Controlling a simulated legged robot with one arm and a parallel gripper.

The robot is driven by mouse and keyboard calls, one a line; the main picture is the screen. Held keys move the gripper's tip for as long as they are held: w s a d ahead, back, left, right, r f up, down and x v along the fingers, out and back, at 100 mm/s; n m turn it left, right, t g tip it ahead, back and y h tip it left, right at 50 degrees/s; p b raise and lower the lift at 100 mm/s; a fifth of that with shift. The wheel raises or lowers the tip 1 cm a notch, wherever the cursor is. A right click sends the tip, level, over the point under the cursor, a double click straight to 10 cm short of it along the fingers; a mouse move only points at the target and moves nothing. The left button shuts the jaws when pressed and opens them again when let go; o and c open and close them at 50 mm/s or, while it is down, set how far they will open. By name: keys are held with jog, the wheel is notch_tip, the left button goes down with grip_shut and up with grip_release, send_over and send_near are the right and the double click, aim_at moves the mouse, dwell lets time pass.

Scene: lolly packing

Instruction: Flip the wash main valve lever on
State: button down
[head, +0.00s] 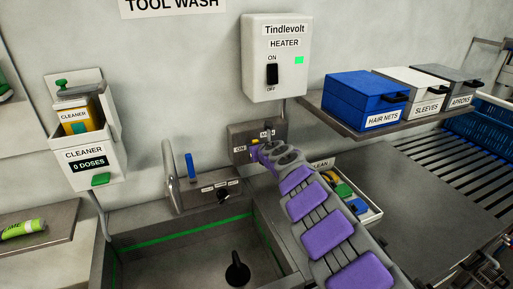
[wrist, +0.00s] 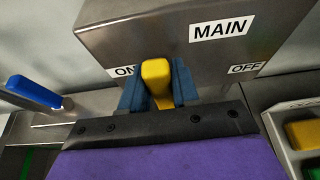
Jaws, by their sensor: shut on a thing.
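The main valve box (wrist: 195,55) is a grey metal box with a MAIN label, an ON label at left and an OFF label at right. Its yellow lever (wrist: 156,72) points up in the wrist view, between the two labels and closer to ON, partly covering the ON label. My gripper (wrist: 157,88) is shut on the lever, a blue finger on each side. In the head view the box (head: 240,133) is on the wall under the heater, with my gripper (head: 258,147) in front of it; the lever is mostly hidden there.
The heater (head: 275,60) hangs above the valve. A sink (head: 130,245) with a tap and blue lever (head: 190,166) lies left. A shelf (head: 335,118) with boxes and a tray (head: 374,212) of coloured items are right. A cleaner dispenser (head: 90,135) is far left.

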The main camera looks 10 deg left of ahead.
jog(key=shift+f, duration=0.25)
jog(key=c, duration=0.9)
grip_release()
jog(key=shift+a, duration=0.15)
jog(key=shift+r, duration=0.1)
jog(key=shift+s+d+r, duration=0.35)
jog(key=shift+d+r, duration=0.1)
jog(key=shift+r, duration=0.05)
jog(key=shift+s+f+b+v, duration=0.1)
jog(key=shift+b+v, duration=0.85)
jog(key=shift+v, duration=3)
jog(key=shift+s+f+b+v, duration=0.1)
jog(key=shift+b+v, duration=0.85)
jog(key=shift+v, duration=3.05)
jog(key=shift+a, duration=0.2)
